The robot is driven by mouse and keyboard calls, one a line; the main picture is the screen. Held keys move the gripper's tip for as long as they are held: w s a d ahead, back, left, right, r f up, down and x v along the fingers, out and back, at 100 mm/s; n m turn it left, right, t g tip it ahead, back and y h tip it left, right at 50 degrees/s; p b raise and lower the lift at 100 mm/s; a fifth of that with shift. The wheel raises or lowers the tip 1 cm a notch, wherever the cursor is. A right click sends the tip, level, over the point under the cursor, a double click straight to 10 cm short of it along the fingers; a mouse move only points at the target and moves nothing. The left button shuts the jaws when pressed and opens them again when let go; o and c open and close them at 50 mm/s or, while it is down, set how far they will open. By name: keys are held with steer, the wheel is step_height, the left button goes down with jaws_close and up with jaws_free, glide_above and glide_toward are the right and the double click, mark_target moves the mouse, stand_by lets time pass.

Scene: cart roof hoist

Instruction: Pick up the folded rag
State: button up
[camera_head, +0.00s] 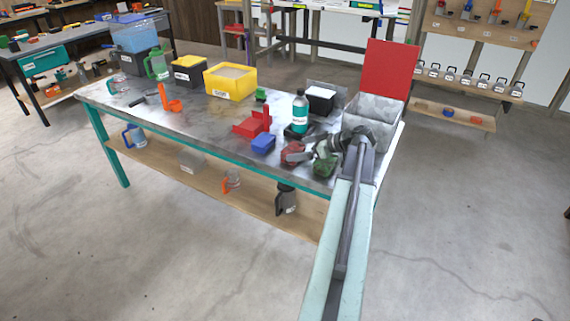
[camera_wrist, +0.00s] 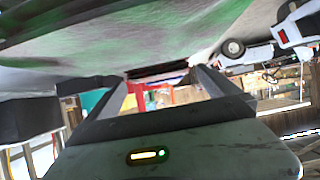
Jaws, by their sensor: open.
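A mottled dark green cloth-like bundle (camera_head: 325,166), which looks like the folded rag, lies near the front right of the steel-topped bench (camera_head: 205,118). A dark red bundle (camera_head: 291,150) lies just to its left; I cannot tell whether that is cloth too. My gripper (camera_head: 294,157) is low over the bench beside these two, pointing left. In the wrist view my gripper (camera_wrist: 166,76) has its two fingers apart with nothing visibly held. A pale surface with green and dark red patches fills the top there, very close; I cannot tell whether it is cloth or bench.
A blue block (camera_head: 263,143), red holder (camera_head: 252,124) and teal bottle (camera_head: 299,113) stand left of and behind my gripper. A grey bin (camera_head: 376,108) with a raised red lid (camera_head: 390,68) is behind my arm. A yellow box (camera_head: 230,82) stands farther left.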

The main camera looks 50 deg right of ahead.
steer(key=shift+x, duration=0.9)
steer(key=c, duration=1.1)
steer(key=shift+r, duration=0.1)
